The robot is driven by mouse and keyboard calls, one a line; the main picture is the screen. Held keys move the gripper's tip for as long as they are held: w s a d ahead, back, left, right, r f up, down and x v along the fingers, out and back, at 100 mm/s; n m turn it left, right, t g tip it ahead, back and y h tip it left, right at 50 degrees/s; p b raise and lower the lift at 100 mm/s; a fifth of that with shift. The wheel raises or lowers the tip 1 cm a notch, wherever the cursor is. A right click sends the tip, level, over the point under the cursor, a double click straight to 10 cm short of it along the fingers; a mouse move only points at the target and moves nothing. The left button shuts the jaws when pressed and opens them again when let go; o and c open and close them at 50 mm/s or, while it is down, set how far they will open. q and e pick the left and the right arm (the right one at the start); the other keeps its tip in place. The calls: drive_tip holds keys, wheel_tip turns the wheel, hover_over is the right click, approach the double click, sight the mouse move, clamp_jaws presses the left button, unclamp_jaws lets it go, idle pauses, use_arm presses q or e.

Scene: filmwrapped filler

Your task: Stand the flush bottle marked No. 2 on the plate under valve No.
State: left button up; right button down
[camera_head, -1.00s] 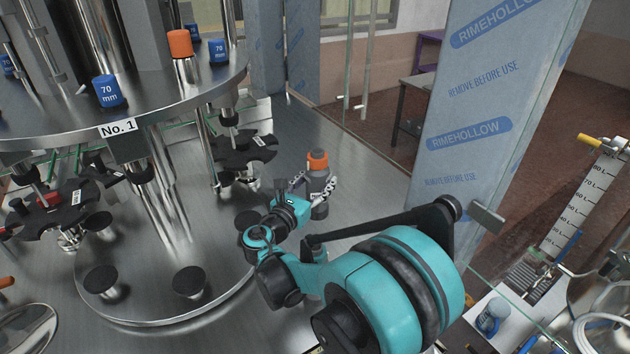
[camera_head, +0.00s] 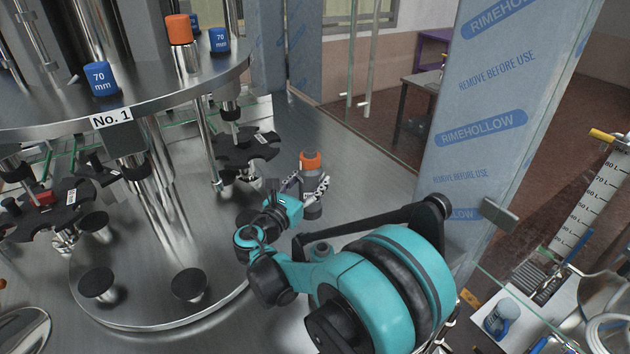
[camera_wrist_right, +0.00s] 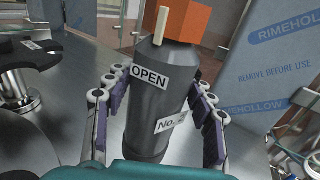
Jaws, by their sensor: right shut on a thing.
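My right gripper (camera_head: 305,184) is shut around a grey bottle (camera_head: 312,205) with an orange cap, just right of the carousel. In the right wrist view the bottle (camera_wrist_right: 150,110) stands between the two fingers (camera_wrist_right: 155,95). It carries an "OPEN" label and a second label reading "No.", whose number I cannot read. It looks near upright; I cannot tell whether its base touches the steel deck. Black round plates on short stems (camera_head: 97,284) (camera_head: 189,285) stand on the carousel. A "No. 1" sign (camera_head: 112,118) is on the upper ring's edge. My left gripper is out of view.
Black star-shaped holders (camera_head: 248,150) (camera_head: 60,205) hang under the ring near the plates. The steel deck (camera_head: 350,160) behind the bottle is clear. A blue-and-white container (camera_head: 501,318) sits at lower right.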

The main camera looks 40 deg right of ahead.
sight(299, 184)
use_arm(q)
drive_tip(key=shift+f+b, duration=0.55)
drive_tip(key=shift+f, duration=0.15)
use_arm(e)
drive_tip(key=shift+w+a+f, duration=0.3)
drive_tip(key=shift+w+a, duration=0.1)
drive_tip(key=shift+a, duration=0.2)
drive_tip(key=shift+w+a+f, duration=0.3)
drive_tip(key=shift+w+a, duration=0.1)
drive_tip(key=shift+a, duration=0.15)
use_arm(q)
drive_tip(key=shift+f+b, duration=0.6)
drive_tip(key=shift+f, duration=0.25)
use_arm(e)
drive_tip(key=w+a, duration=0.8)
drive_tip(key=a, duration=0.4)
drive_tip(key=shift+a+f, duration=0.15)
drive_tip(key=shift+f, duration=0.3)
use_arm(q)
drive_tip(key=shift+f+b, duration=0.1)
drive_tip(key=shift+b, duration=0.25)
use_arm(e)
drive_tip(key=shift+f, duration=0.1)
drive_tip(key=shift+f, duration=0.15)
drive_tip(key=shift+c, duration=2.4)
unclamp_jaws()
